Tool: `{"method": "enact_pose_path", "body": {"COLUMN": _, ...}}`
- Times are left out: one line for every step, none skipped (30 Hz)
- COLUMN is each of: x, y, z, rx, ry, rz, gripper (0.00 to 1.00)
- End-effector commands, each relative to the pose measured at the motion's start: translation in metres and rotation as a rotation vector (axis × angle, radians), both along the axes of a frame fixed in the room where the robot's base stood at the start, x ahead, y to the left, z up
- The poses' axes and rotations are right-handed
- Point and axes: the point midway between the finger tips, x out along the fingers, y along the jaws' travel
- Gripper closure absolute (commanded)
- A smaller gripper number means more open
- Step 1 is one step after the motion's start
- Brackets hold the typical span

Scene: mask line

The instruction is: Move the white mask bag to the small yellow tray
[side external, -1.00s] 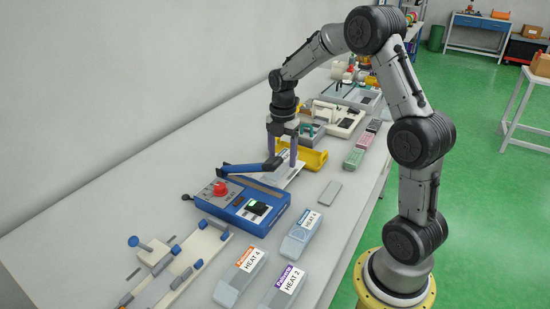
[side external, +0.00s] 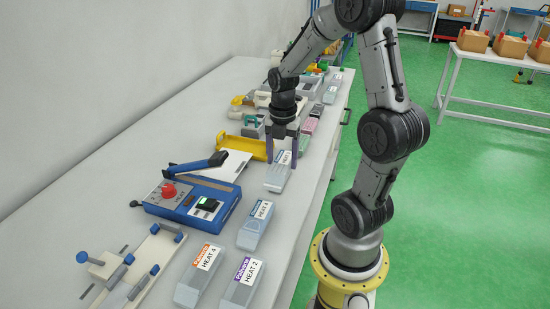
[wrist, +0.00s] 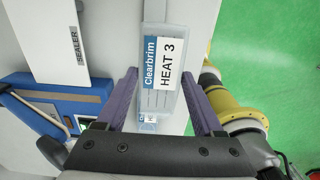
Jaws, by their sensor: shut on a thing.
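A pale grey-white pack labelled Clearbrim HEAT 3 (side external: 277,176) is between the fingers of my gripper (side external: 283,155), which is shut on it. The wrist view shows the pack (wrist: 160,92) between the two purple fingers of my gripper (wrist: 163,98), its label facing up. I cannot tell whether its underside touches the table. The small yellow tray (side external: 222,141) lies just left of and behind my gripper in the side view. The wrist view does not show the tray.
A blue heat sealer (side external: 165,212) with a white plate (side external: 232,163) stands left of the pack. Several green, pink and dark items stand behind my gripper. The table's right edge is close.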

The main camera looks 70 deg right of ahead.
Motion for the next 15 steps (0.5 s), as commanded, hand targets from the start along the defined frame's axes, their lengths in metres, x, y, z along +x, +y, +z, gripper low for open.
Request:
{"method": "enact_pose_path", "body": {"x": 0.0, "y": -0.003, "z": 0.0, "rx": 0.0, "ry": 0.0, "rz": -0.002, "gripper": 0.84}}
{"method": "enact_pose_path", "body": {"x": 0.0, "y": -0.005, "z": 0.0, "rx": 0.0, "ry": 0.0, "rz": -0.002, "gripper": 0.84}}
{"method": "enact_pose_path", "body": {"x": 0.0, "y": -0.007, "z": 0.0, "rx": 0.0, "ry": 0.001, "rz": -0.003, "gripper": 0.84}}
{"method": "enact_pose_path", "body": {"x": 0.0, "y": -0.009, "z": 0.0, "rx": 0.0, "ry": 0.001, "rz": -0.002, "gripper": 0.84}}
{"method": "enact_pose_path", "body": {"x": 0.0, "y": -0.01, "z": 0.0, "rx": 0.0, "ry": 0.001, "rz": -0.002, "gripper": 0.84}}
{"method": "enact_pose_path", "body": {"x": 0.0, "y": -0.013, "z": 0.0, "rx": 0.0, "ry": 0.0, "rz": -0.002, "gripper": 0.84}}
{"method": "enact_pose_path", "body": {"x": 0.0, "y": -0.014, "z": 0.0, "rx": 0.0, "ry": 0.001, "rz": -0.002, "gripper": 0.84}}
{"method": "enact_pose_path", "body": {"x": 0.0, "y": -0.016, "z": 0.0, "rx": 0.0, "ry": 0.001, "rz": -0.002, "gripper": 0.84}}
{"method": "enact_pose_path", "body": {"x": 0.0, "y": -0.018, "z": 0.0, "rx": 0.001, "ry": 0.001, "rz": -0.002, "gripper": 0.84}}
{"method": "enact_pose_path", "body": {"x": 0.0, "y": -0.019, "z": 0.0, "rx": 0.001, "ry": 0.001, "rz": -0.002, "gripper": 0.84}}
{"method": "enact_pose_path", "body": {"x": 0.0, "y": -0.021, "z": 0.0, "rx": 0.001, "ry": 0.001, "rz": -0.002, "gripper": 0.84}}
{"method": "enact_pose_path", "body": {"x": 0.0, "y": -0.023, "z": 0.0, "rx": 0.0, "ry": 0.001, "rz": -0.002, "gripper": 0.84}}
{"method": "enact_pose_path", "body": {"x": 0.0, "y": -0.025, "z": 0.0, "rx": 0.0, "ry": 0.0, "rz": -0.002, "gripper": 0.84}}
{"method": "enact_pose_path", "body": {"x": 0.0, "y": -0.026, "z": 0.0, "rx": 0.0, "ry": 0.001, "rz": -0.001, "gripper": 0.84}}
{"method": "enact_pose_path", "body": {"x": 0.0, "y": -0.027, "z": 0.0, "rx": 0.001, "ry": 0.001, "rz": -0.001, "gripper": 0.84}}
